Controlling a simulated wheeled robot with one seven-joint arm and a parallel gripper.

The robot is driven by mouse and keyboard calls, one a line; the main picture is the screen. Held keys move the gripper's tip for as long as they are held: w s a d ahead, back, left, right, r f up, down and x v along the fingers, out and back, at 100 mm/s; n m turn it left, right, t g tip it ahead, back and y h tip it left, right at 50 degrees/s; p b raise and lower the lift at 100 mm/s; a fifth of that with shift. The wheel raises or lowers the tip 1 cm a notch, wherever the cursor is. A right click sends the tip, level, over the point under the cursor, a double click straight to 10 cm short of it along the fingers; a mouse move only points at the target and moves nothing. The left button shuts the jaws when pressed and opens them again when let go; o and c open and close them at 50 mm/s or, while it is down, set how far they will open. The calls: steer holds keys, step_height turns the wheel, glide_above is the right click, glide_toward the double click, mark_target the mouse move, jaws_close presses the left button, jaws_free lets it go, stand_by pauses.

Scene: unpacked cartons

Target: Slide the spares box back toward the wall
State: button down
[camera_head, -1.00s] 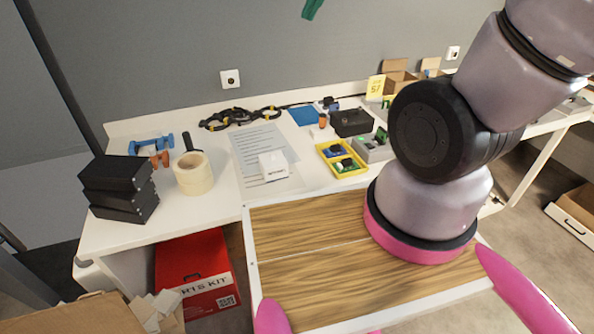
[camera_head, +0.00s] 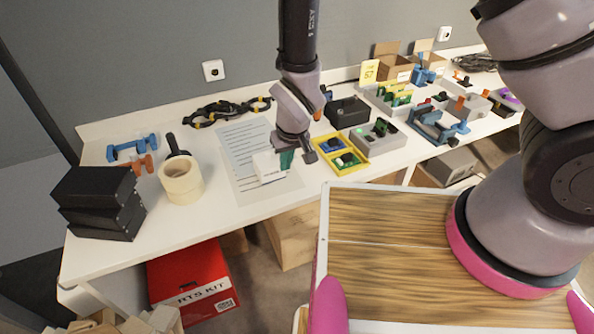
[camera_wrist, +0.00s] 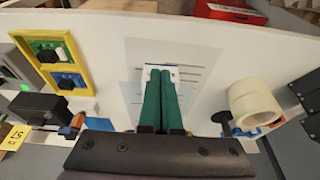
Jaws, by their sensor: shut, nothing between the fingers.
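A small white box with dark print, which I take to be the spares box (camera_head: 265,168), sits on the printed sheet (camera_head: 238,147) on the white table. My gripper (camera_head: 287,160) points down at its right side in the head view, with its green fingers together and nothing between them. The fingers cover part of the box. In the wrist view the closed fingertips (camera_wrist: 160,72) reach the box's white edge (camera_wrist: 150,68), most of which is hidden. I cannot tell whether they touch it. The grey wall (camera_head: 150,60) is behind the table.
Right of the box are a yellow tray (camera_head: 357,164), a grey unit (camera_head: 392,140) and a black box (camera_head: 348,112). Left are tape rolls (camera_head: 181,180) and stacked black boxes (camera_head: 100,203). A black cable (camera_head: 225,108) lies between the sheet and the wall.

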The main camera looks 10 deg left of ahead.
mark_target(278, 182)
steer(key=x, duration=1.1)
steer(key=shift+s+d+f, duration=0.1)
steer(key=shift+s+d, duration=0.15)
steer(key=shift+d, duration=0.15)
steer(key=w+a, duration=0.2)
steer(key=shift+w, duration=0.4)
steer(key=shift+w+a, duration=0.15)
steer(key=shift+w, duration=0.2)
